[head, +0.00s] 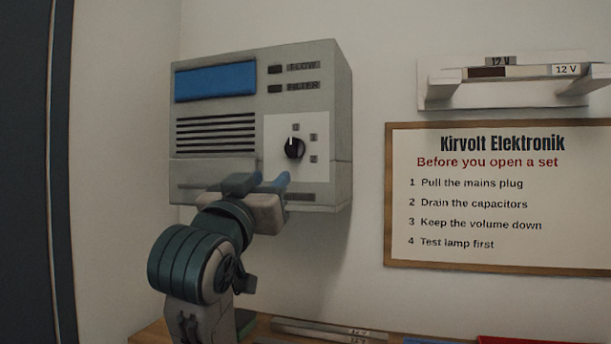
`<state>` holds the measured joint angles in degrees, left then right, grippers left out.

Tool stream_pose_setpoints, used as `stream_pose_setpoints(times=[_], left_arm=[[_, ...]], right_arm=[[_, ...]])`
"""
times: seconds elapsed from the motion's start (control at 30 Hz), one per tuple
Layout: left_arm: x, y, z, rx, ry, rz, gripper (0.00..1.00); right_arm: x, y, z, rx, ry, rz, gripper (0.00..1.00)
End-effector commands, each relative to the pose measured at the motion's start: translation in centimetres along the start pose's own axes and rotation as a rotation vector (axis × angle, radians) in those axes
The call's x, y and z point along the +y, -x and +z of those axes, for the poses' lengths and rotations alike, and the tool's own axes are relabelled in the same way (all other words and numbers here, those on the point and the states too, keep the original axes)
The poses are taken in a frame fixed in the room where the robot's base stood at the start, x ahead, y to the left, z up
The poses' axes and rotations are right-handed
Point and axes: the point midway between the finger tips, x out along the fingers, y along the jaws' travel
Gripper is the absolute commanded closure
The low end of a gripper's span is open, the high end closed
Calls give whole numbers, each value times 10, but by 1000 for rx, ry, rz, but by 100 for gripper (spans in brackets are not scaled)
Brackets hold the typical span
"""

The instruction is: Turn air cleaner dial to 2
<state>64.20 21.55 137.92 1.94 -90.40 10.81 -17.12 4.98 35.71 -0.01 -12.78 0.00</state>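The air cleaner (222,107) is a grey box on the wall with a blue panel, dark vent slots and two small buttons. Its dial (294,149) is a round black knob on a pale plate at the lower right of the front. The knob's white mark points about straight up. My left gripper (262,182) is just below and left of the dial, in front of the unit's lower edge. Its fingers are apart with nothing between them, and it appears clear of the knob. My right gripper is out of view.
A framed sign (497,196) hangs to the right, below a white wall bracket (520,93) holding a bar marked 12 V. A wooden surface (150,335) with flat bars (318,330) runs along the bottom.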

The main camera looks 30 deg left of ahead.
Motion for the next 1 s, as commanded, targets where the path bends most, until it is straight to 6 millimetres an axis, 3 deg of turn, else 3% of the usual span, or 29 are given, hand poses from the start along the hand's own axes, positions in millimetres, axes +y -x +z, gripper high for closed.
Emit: stream_pose_setpoints(times=[0.1,0.2,0.4,0.6,1.0], left_arm=[[0,-13,-3,-1,0,0,65],[0,-31,-3,-4,0,0,65],[0,-70,-4,-5,1,1,65],[0,-97,-2,-4,1,1,65],[0,-107,0,-2,0,1,65]], right_arm=[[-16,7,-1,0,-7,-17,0],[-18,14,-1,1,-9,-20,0],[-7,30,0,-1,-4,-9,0],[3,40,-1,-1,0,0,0],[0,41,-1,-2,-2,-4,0]])
